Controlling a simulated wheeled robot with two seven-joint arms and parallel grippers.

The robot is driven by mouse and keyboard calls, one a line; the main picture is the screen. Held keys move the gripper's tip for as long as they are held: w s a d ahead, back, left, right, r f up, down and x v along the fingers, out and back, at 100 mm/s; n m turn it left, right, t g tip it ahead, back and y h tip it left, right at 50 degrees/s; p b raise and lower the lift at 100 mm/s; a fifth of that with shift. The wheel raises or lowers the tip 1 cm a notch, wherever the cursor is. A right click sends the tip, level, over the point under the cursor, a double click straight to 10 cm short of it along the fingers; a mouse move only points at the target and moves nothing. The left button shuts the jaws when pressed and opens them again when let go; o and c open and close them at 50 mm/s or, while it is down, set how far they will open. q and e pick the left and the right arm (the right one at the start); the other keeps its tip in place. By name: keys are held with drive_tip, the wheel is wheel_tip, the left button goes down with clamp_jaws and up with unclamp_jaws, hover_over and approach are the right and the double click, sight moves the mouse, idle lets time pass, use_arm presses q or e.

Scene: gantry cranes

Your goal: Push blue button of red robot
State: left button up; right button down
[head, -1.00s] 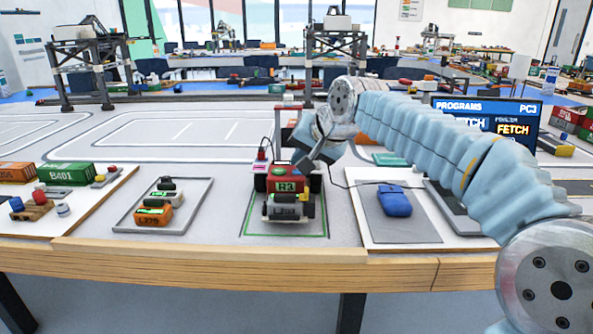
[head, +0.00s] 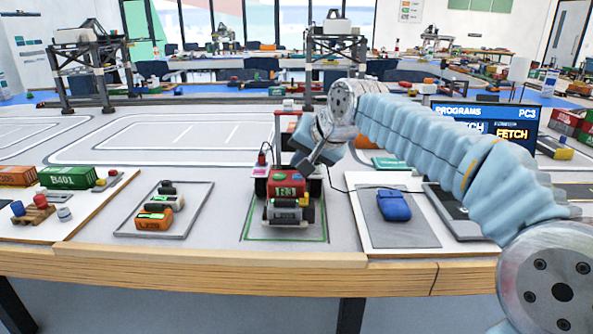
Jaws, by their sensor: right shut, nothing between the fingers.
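The red robot (head: 286,187), labelled R3, stands on the table inside a green outline in the middle of the head view. It has dark wheels, a grey front part and a green patch on top. I cannot make out a blue button; my right gripper covers part of the robot's top. My right gripper (head: 301,166) is shut and empty, pointing down at the top right of the red robot. Whether it touches the robot I cannot tell. My left gripper is not in view.
A grey tray (head: 192,228) with small orange and white vehicles lies left of the robot. Green and orange containers stand at far left. A black cable runs right of the robot.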

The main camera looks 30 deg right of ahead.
sight(300, 177)
drive_tip(key=shift+r, duration=0.15)
wheel_tip(300, 177, up, 6)
drive_tip(key=p, duration=0.4)
idle(0.3)
